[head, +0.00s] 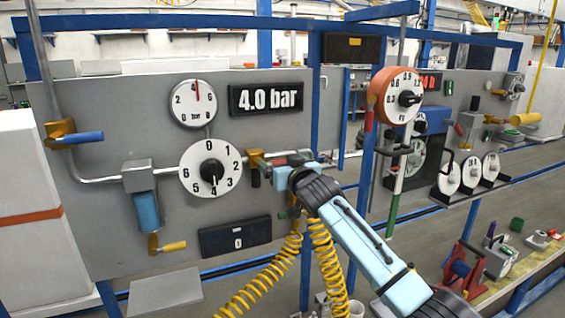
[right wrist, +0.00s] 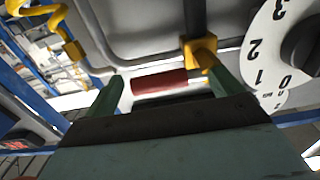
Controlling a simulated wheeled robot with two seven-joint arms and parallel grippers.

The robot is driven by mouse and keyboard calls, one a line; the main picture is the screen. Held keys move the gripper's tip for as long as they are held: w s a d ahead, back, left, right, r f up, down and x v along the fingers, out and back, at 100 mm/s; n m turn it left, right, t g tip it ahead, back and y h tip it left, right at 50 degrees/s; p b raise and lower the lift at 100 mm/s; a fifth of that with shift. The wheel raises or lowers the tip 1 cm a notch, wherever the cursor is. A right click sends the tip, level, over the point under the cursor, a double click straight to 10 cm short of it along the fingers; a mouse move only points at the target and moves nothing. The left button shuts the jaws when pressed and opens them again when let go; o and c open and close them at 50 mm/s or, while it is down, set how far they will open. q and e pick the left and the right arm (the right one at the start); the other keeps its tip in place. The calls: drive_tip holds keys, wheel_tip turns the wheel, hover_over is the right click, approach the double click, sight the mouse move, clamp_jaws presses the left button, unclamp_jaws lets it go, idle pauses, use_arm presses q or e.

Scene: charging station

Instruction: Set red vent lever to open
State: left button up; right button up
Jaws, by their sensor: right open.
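The red vent lever (right wrist: 160,81) shows in the right wrist view as a short red bar beside a brass-yellow valve block (right wrist: 201,53). It lies between the two green fingertips of my right gripper (right wrist: 165,90), which is open around or just in front of it; contact is not clear. In the head view my right gripper (head: 282,174) is at the panel beside the brass valve (head: 255,161), right of the white numbered dial. The gripper hides most of the lever there. My left gripper is not in view.
The grey panel (head: 100,230) carries a blue-handled valve (head: 85,137), a numbered dial (head: 210,168), a gauge (head: 194,103), a "4.0 bar" display (head: 266,97) and a yellow lever (head: 172,246). Yellow coiled hoses (head: 325,255) hang below my right arm. A blue post stands close right of the valve.

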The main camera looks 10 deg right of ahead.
drive_tip(key=shift+w, duration=0.1)
drive_tip(key=shift+c, duration=0.2)
drive_tip(key=c, duration=1.3)
